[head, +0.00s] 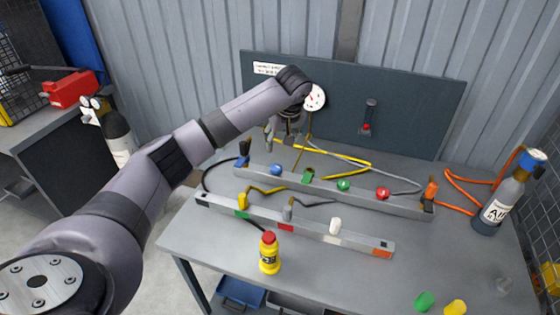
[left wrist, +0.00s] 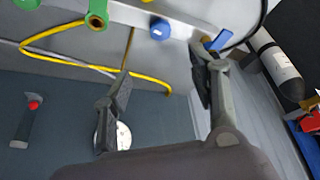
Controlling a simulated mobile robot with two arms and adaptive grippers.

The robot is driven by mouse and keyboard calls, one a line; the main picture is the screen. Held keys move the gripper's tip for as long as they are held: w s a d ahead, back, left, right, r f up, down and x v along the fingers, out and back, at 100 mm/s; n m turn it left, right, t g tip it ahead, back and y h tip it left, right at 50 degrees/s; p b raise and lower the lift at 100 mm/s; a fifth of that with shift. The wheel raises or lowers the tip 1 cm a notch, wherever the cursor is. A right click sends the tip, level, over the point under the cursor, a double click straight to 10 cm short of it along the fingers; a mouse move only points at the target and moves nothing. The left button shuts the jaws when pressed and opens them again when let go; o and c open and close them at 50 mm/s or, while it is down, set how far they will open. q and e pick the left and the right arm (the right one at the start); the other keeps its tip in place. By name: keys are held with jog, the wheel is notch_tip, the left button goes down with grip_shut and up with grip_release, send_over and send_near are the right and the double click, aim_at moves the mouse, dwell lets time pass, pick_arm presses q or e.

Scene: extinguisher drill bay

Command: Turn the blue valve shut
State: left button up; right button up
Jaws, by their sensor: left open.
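I cannot tell which of the two is the blue valve. My left gripper (head: 285,142) is open and empty, above and behind the rail. In the left wrist view its fingers (left wrist: 160,64) are spread, the right one close to the blue lever; contact cannot be told.
A front rail (head: 312,231) holds several coloured fittings. A gas cylinder (head: 498,205) stands right. A gauge (head: 315,97) is on the back panel.

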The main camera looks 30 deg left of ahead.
aim_at(276, 166)
pick_arm(q)
jog(key=x, duration=1.4)
jog(key=shift+a+f+p, duration=0.1)
jog(key=shift+f+p, duration=0.15)
jog(key=shift+p, duration=0.1)
jog(key=shift+w+a+f, duration=0.15)
jog(key=shift+a+f, duration=0.05)
jog(key=shift+f, duration=0.5)
pick_arm(e)
jog(key=s, duration=0.3)
jog(key=shift+s+d+r, duration=0.1)
jog(key=shift+d+r, duration=0.1)
jog(key=shift+r, duration=0.1)
pick_arm(q)
jog(key=shift+c, duration=0.3)
jog(key=shift+a, duration=0.1)
jog(key=c, duration=1.1)
pick_arm(e)
jog(key=shift+w+a, duration=0.15)
jog(key=shift+w, duration=0.15)
